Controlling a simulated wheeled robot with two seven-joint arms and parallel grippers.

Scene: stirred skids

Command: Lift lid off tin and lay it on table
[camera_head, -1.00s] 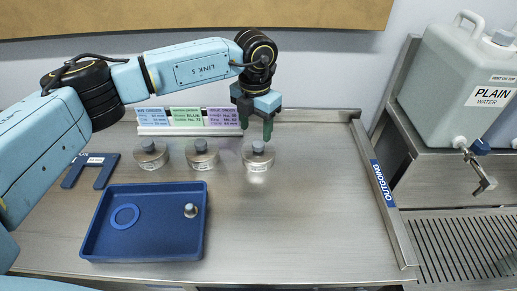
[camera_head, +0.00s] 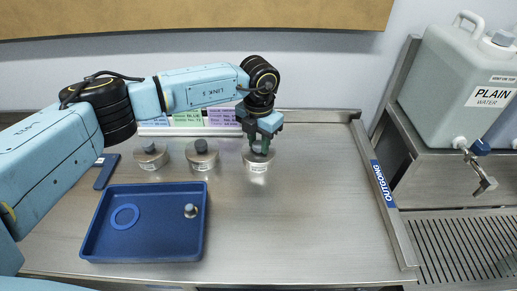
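Three round metal tins with dark-knobbed lids stand in a row at the back of the steel table (camera_head: 310,210): the left tin (camera_head: 151,160), the middle tin (camera_head: 202,160) and the right tin (camera_head: 258,164). My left gripper (camera_head: 259,147) points down at the right tin, with its green fingers on either side of the lid knob. The knob is partly hidden, and I cannot tell whether the fingers touch it. The right tin's lid appears seated on the tin. My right gripper is not in view.
A blue tray (camera_head: 145,250) at the front left holds a blue ring (camera_head: 125,217) and a small metal knobbed piece (camera_head: 191,211). Colored label cards (camera_head: 187,119) stand behind the tins. The table's middle and right are clear, up to a raised edge marked OUTGOING (camera_head: 382,184). A water container (camera_head: 455,85) stands at right.

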